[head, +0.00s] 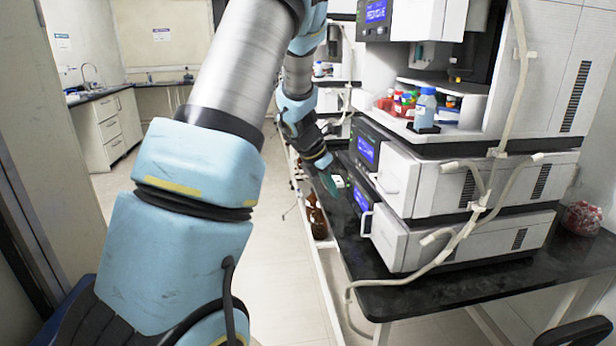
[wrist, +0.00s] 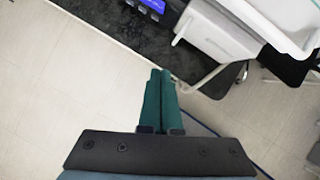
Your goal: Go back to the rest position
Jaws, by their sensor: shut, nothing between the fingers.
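My gripper (wrist: 161,74) shows in the wrist view with its two green fingers together and nothing between them. It points down over the pale floor, close to the edge of the black bench. In the head view my gripper (head: 331,186) is small and partly beyond my arm, beside the front of the instrument stack. My blue and silver arm fills the left and middle of the head view.
The white instrument stack (head: 465,185) stands on the black bench (head: 440,291) at right, with loose tubes hanging in front. A blue-capped bottle (head: 425,108) sits in its upper tray. Brown bottles (head: 317,220) stand below the bench edge. The floor aisle (head: 283,262) is clear.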

